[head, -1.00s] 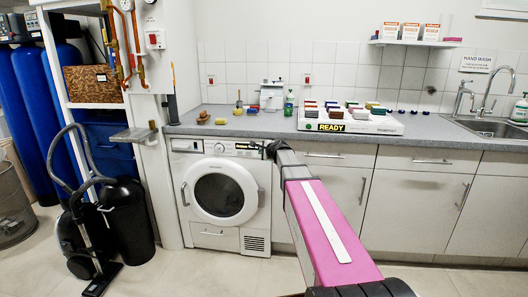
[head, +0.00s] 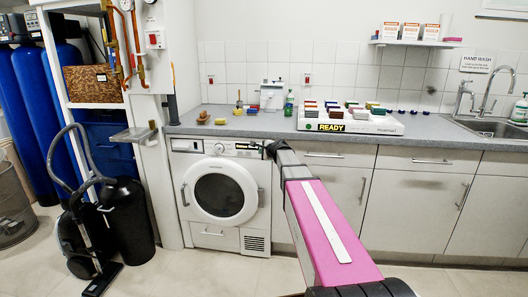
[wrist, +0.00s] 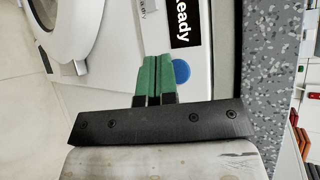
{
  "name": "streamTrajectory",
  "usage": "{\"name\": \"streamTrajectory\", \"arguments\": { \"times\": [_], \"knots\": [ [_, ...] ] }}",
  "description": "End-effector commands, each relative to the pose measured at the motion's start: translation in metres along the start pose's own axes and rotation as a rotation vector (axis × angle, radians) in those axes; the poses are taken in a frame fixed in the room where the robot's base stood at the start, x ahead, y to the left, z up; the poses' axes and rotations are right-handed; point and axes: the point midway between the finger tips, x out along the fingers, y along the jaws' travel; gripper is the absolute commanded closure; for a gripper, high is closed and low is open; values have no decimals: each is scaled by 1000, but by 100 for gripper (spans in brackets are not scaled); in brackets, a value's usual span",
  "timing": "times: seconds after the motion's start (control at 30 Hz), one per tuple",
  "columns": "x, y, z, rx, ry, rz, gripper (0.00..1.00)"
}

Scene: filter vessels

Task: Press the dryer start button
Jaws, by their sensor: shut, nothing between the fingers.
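The dryer (head: 222,237) is a white front-loader with a round dark door, under the counter at left of centre in the head view. In the wrist view its white front panel (wrist: 110,80) shows turned on its side. A round blue button (wrist: 182,71) sits on that panel, partly hidden behind my fingers. My gripper (wrist: 154,60) is shut and empty, its green fingertips together just left of the button's visible part. I cannot tell whether they touch the panel or button. In the head view my gripper (head: 268,148) is at the dryer's upper right corner, small and mostly hidden by my arm.
A black "Ready" label (wrist: 187,22) is on the panel near the button. The speckled counter (wrist: 268,80) edge runs close beside my gripper. A white tray (head: 350,126) with several coloured blocks stands on the counter. A vacuum cleaner (head: 82,235) stands left of the dryer.

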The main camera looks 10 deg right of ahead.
Motion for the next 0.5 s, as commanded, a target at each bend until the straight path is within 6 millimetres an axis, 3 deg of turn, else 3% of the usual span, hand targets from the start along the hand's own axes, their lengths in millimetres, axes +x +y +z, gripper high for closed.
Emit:
{"name": "streamTrajectory", "arguments": {
  "times": [0.5],
  "knots": [
    [5,-4,-3,0,0,0,100]
  ]
}}
